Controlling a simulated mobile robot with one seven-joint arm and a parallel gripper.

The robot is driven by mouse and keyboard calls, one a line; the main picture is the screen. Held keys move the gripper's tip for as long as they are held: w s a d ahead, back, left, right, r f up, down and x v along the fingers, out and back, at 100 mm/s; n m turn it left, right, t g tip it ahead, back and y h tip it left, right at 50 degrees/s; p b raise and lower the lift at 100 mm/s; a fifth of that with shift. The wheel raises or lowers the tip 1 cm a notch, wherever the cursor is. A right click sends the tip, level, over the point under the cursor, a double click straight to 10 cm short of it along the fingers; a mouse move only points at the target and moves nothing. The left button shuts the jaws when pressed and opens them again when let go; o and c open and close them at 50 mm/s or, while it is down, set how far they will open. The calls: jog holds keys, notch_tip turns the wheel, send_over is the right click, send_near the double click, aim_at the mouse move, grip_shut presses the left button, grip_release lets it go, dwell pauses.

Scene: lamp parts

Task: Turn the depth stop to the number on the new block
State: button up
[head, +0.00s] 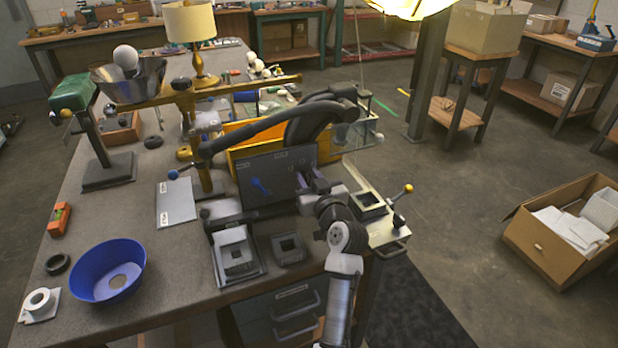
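A dark upright panel (243,181) with small labels stands at the table's front right, with a blue pointer-like handle (259,187) on its face. I cannot tell for sure which part is the depth stop, and no number is readable. My gripper (309,184) is at the panel's right side, close to its face. Its fingers are small and partly hidden, so I cannot see whether they are open or touch anything. A pale square block (236,262) sits on a plate in front of the panel. A darker square-holed block (288,249) lies to its right, and another (368,203) is farther right.
A blue bowl (108,268), a white ring part (39,302) and a dark ring (57,264) lie at the left front. A yellow bin (252,131) stands behind the panel.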

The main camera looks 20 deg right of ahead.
jog(key=c, duration=0.4)
jog(key=shift+c, duration=0.2)
jog(key=shift+m, duration=0.3)
jog(key=m, duration=0.2)
jog(key=d+m, duration=0.1)
jog(key=m, duration=0.1)
jog(key=shift+m, duration=0.3)
jog(key=shift+d+f+m+p, duration=0.15)
jog(key=shift+m+p, duration=0.15)
jog(key=shift+m, duration=0.85)
jog(key=shift+d+f+m+p, duration=0.15)
jog(key=shift+m+p, duration=0.15)
jog(key=shift+m, duration=0.85)
jog(key=o, duration=0.6)
